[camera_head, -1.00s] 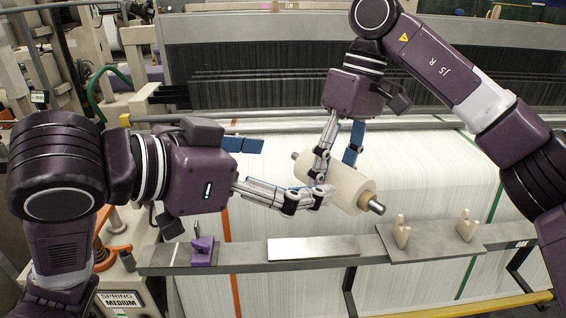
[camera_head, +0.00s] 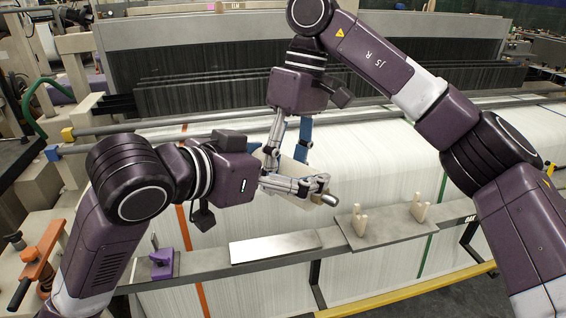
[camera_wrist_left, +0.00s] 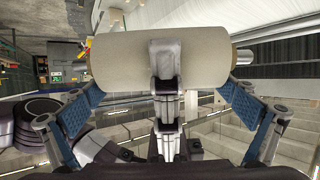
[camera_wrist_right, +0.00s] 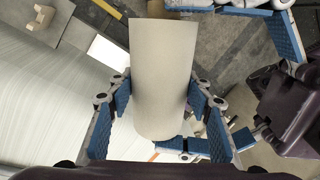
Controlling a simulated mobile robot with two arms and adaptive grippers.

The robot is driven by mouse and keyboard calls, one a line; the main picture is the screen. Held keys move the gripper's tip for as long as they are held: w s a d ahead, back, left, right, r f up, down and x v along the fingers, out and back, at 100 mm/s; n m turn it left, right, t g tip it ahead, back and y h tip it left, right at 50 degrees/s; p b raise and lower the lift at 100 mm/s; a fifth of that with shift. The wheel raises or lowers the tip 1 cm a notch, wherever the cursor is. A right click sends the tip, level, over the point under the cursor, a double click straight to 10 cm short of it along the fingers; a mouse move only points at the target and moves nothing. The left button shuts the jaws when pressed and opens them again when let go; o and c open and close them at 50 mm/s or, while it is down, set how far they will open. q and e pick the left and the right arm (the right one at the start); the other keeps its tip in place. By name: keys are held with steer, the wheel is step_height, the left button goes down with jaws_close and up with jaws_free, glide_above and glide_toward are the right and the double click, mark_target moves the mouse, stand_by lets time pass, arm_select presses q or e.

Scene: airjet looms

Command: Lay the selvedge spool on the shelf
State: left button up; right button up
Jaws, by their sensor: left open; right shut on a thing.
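The selvedge spool is a cream cylinder. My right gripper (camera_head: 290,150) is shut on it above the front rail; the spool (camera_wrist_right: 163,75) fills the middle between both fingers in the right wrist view. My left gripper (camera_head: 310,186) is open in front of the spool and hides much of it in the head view. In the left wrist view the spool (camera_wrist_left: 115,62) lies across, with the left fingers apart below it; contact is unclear. The shelf, a grey plate (camera_head: 385,234) on the rail marked OAK, bears two pale upright notched holders (camera_head: 358,220), both empty.
A bright flat plate (camera_head: 275,247) lies on the rail left of the holders. A purple part (camera_head: 162,264) stands at the rail's left end. The loom's white warp sheet (camera_head: 375,150) is behind. A yellow bar (camera_head: 410,298) runs low in front.

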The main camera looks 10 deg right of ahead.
arm_select(q)
steer(key=shift+c, duration=0.3)
steer(key=c, duration=1)
arm_select(e)
steer(key=shift+r, duration=0.1)
arm_select(q)
steer(key=shift+c, duration=0.2)
arm_select(e)
steer(key=o, duration=1.5)
